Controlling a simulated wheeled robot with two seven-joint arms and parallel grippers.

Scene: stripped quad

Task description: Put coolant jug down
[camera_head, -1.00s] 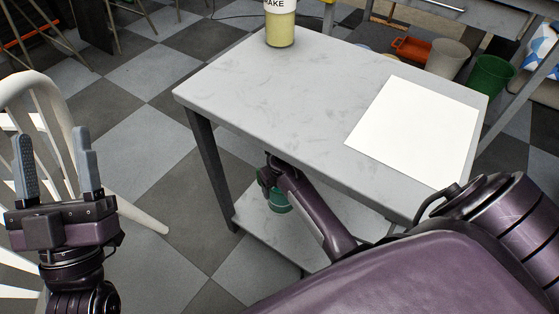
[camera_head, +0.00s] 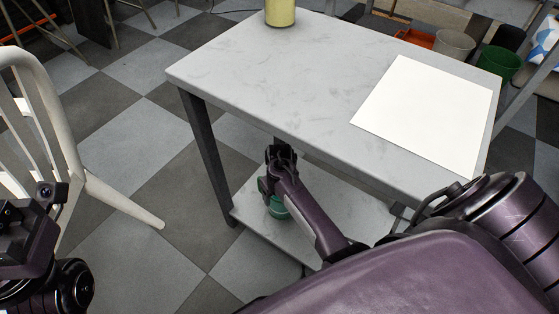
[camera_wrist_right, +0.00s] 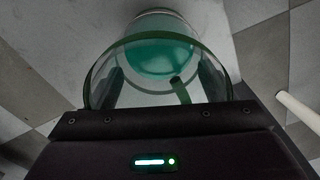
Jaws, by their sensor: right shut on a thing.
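The coolant jug (camera_wrist_right: 155,55) is clear with teal-green liquid, a green rim and a handle. It fills the upper middle of the right wrist view, between the dark fingers of my right gripper (camera_wrist_right: 164,82), which is shut on it. In the head view, the green lower part of the jug (camera_head: 278,207) shows just below my right gripper (camera_head: 272,188), over the lower shelf (camera_head: 255,222) of the table. I cannot tell whether the jug touches the shelf. My left gripper (camera_head: 25,235) is partly in view at the left edge; its fingers do not show clearly.
The grey tabletop (camera_head: 260,85) above the shelf carries a yellow bottle (camera_head: 280,13) and a white square sheet (camera_head: 428,112). Table legs, one at front left (camera_head: 208,155), border the shelf. A white chair (camera_head: 50,120) stands left. Buckets (camera_head: 455,43) stand behind.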

